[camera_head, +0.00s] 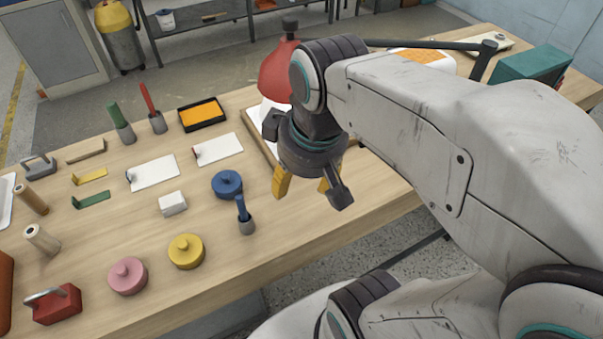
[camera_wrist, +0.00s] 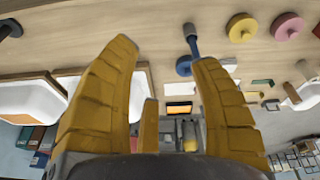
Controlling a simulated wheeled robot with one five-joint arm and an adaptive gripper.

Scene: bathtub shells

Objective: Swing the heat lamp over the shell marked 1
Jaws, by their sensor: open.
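The heat lamp's red shade (camera_head: 275,72) hangs on the left end of a dark arm running right to a post (camera_head: 487,58). The shade is over or near a white shell (camera_head: 262,108), mostly hidden by my arm. A second white shell with an orange top (camera_head: 420,54) is farther right, partly behind my arm. Two white shells on wooden bases show in the wrist view, one at the far left (camera_wrist: 28,98) and one behind my left finger (camera_wrist: 75,86). No number is readable. My gripper (camera_head: 303,184) is open and empty, pointing down above the table, in front of the lamp; its yellow fingers (camera_wrist: 165,55) stand apart.
Yellow (camera_head: 186,251) and pink (camera_head: 128,276) lids stand near the front edge. A green box (camera_head: 528,65) is at the right. The table in front of my gripper is bare.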

